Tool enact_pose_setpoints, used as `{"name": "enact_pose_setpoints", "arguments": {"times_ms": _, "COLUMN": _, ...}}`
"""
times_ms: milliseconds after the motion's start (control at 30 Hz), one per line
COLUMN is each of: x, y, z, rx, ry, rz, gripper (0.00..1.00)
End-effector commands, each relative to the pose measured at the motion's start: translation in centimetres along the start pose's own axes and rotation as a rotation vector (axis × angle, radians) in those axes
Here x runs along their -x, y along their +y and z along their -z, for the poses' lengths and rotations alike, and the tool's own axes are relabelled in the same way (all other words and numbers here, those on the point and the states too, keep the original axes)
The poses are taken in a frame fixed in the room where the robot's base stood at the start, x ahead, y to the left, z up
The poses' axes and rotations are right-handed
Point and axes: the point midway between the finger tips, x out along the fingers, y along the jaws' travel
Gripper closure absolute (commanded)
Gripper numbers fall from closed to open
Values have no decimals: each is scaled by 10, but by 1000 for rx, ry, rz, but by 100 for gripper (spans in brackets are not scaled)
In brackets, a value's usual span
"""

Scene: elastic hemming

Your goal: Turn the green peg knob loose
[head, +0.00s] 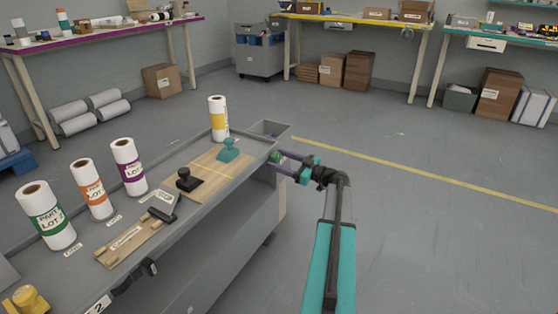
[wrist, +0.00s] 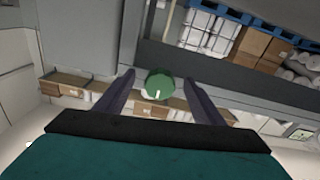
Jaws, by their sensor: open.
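The green peg knob (wrist: 159,84) is round, with a short white mark near its lower edge in the wrist view. In the head view the knob (head: 275,156) shows small at the right end of the grey cart. My gripper (wrist: 160,80) is open, with one dark finger on each side of the knob and a gap visible on both sides. In the head view my gripper (head: 284,161) reaches in from the right at the cart's end. How deep the knob sits between the fingers is hard to tell.
The grey cart (head: 222,219) carries several labelled rolls, a wooden board (head: 232,164) with a teal stamp (head: 229,149) and a black stamp (head: 189,180), and a small grey bin (head: 267,131) near the knob. The floor right of the cart is clear.

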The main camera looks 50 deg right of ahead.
Motion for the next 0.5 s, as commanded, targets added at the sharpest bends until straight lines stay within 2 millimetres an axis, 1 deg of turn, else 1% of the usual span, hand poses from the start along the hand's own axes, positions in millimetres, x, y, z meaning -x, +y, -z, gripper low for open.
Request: {"name": "enact_pose_setpoints", "arguments": {"times_ms": 500, "x": 35, "y": -1, "z": 1, "rx": 0, "ry": 0, "rz": 0, "gripper": 38}}
